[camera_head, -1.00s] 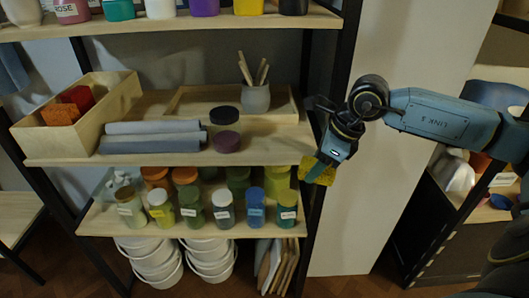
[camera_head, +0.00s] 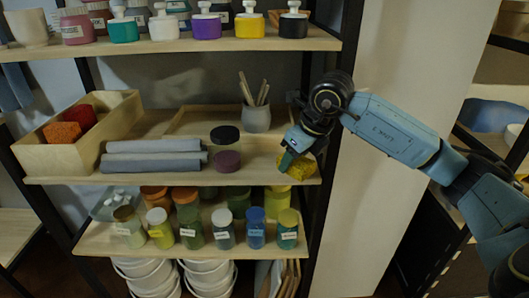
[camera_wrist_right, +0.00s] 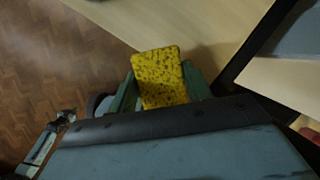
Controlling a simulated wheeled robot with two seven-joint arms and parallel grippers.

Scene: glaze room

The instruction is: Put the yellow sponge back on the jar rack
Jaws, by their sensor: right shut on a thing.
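The yellow sponge (camera_head: 300,166) is held between the fingers of my right gripper (camera_head: 290,160), at the right end of the rack's middle shelf. In the right wrist view the speckled sponge (camera_wrist_right: 160,78) sits between the two teal fingers, partly hidden by the gripper body. The jar rack (camera_head: 270,180) is a black-framed unit with pale wooden shelves. I cannot tell whether the sponge touches the shelf.
Labelled jars (camera_head: 222,230) stand below. A black post (camera_head: 340,120) bounds the right side.

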